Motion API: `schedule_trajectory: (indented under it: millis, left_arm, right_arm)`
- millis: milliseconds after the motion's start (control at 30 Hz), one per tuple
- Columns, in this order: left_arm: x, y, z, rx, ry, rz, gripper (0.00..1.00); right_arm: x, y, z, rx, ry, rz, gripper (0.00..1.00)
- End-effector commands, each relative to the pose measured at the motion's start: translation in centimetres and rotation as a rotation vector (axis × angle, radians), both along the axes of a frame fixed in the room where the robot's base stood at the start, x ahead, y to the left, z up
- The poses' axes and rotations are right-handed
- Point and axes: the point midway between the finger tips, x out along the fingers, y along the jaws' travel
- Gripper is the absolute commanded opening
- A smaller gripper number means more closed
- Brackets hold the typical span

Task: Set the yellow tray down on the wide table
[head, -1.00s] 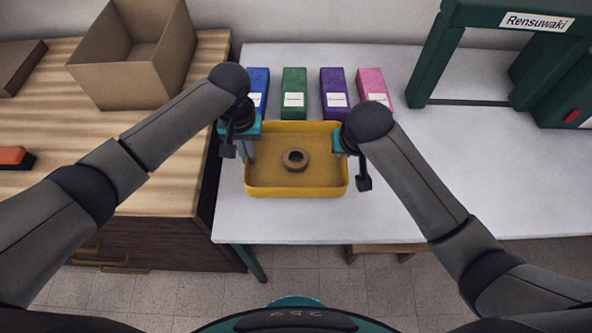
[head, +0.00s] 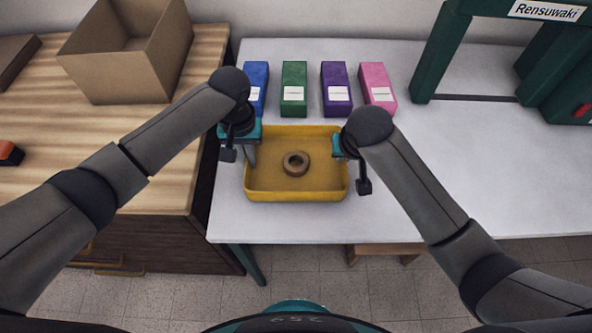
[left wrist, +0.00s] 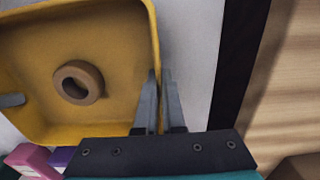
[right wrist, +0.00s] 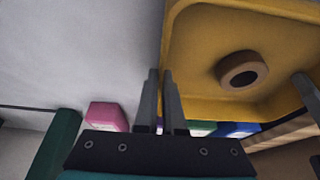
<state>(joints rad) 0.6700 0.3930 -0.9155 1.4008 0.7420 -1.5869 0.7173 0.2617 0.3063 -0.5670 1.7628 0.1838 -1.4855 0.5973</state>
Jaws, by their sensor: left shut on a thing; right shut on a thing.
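The yellow tray (head: 270,192) is level over the front part of the wide white table (head: 440,200); I cannot tell whether its base touches the top. A brown ring (head: 296,172) lies inside the tray, near its middle. My left gripper (head: 250,155) is shut on the tray's left wall, and my right gripper (head: 346,155) is shut on its right wall. The left wrist view shows the wall between the left fingers (left wrist: 160,78). The right wrist view shows the right fingers (right wrist: 160,78) at the opposite wall. The tray's underside is hidden.
Blue (head: 256,80), green (head: 294,85), purple (head: 336,85) and pink (head: 376,82) boxes stand in a row just behind the tray. A dark green frame (head: 445,50) stands at the back right. A wooden cabinet (head: 160,190) with a cardboard box (head: 115,65) is at left. The table's right front is clear.

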Motion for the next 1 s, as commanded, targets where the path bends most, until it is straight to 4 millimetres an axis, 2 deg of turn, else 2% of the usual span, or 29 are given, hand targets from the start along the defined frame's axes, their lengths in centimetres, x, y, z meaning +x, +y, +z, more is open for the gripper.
schedule_trajectory:
  millis: [200, 233, 500, 767, 867, 1000]
  left_arm:
    - [0.0, 0.2, -1.2, 0.004, 0.0, 0.002, 0.0]
    - [0.0, 0.2, -1.1, 0.004, 0.0, 0.002, 0.08]
    - [0.0, 0.1, -1.0, 0.002, 0.0, 0.001, 0.36]
    - [0.0, 0.0, -0.8, 0.0, -0.001, 0.0, 0.36]
    - [0.1, 0.0, 0.1, 0.0, -0.001, 0.001, 0.36]
    - [0.1, 0.1, 2.5, 0.0, -0.005, 0.0, 0.36]
  right_arm:
    - [0.0, -0.2, -1.2, -0.004, 0.0, -0.003, 0.0]
    - [0.0, -0.2, -1.1, -0.004, 0.001, -0.003, 0.08]
    - [0.0, -0.1, -1.0, -0.002, 0.0, -0.001, 0.36]
    - [0.0, 0.0, -1.0, -0.001, 0.0, 0.0, 0.36]
    - [0.0, 0.0, -1.0, 0.0, 0.0, 0.0, 0.36]
    - [0.0, 0.0, -1.0, 0.0, 0.0, 0.0, 0.36]
